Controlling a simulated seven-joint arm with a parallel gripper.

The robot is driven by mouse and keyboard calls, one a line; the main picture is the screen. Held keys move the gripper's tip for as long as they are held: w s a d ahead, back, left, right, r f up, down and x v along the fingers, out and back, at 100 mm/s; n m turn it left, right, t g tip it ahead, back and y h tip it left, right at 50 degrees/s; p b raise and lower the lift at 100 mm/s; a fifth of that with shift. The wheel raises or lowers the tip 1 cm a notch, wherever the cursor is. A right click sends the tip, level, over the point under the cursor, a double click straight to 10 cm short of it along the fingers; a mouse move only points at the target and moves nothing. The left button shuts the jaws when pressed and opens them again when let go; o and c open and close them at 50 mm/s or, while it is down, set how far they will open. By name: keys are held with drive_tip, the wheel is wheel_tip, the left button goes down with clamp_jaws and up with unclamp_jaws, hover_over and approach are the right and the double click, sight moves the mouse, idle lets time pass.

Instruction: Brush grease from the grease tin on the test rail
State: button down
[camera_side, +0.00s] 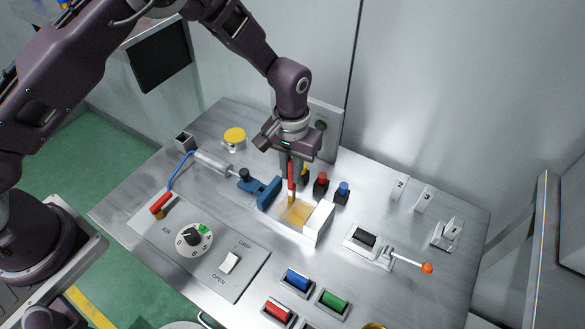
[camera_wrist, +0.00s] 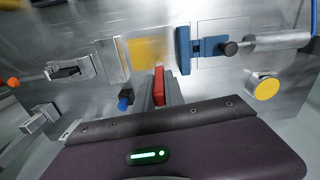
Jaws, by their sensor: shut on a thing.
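My gripper (camera_side: 290,172) points down over the middle of the bench, shut on a slim red-handled tool (camera_side: 291,183). In the wrist view the red handle (camera_wrist: 158,84) shows between the fingers (camera_wrist: 158,98). The tool's lower end is over or at the edge of an amber-yellow patch (camera_side: 298,213); I cannot tell whether it touches. The patch lies between a blue jaw (camera_side: 263,193) and a pale block (camera_side: 319,221), and also shows in the wrist view (camera_wrist: 146,51). No label tells me which thing is the grease tin or the test rail. A gold-rimmed round thing (camera_side: 375,326) is cut off at the bottom.
Red (camera_side: 321,180) and blue (camera_side: 343,189) knobs stand close right of the gripper. A cylinder (camera_side: 212,163) adjoins the blue jaw. A yellow round top (camera_side: 235,135) stands behind. An orange-tipped lever (camera_side: 427,268) is at right, a dial panel (camera_side: 194,238) at front left.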

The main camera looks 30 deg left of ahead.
drive_tip(key=shift+s, duration=0.4)
drive_tip(key=shift+s, duration=0.1)
drive_tip(key=shift+s, duration=0.3)
drive_tip(key=shift+s, duration=0.4)
drive_tip(key=shift+s, duration=0.1)
drive_tip(key=shift+s, duration=0.25)
drive_tip(key=shift+s, duration=0.1)
drive_tip(key=shift+s+f, duration=0.1)
drive_tip(key=shift+s, duration=0.3)
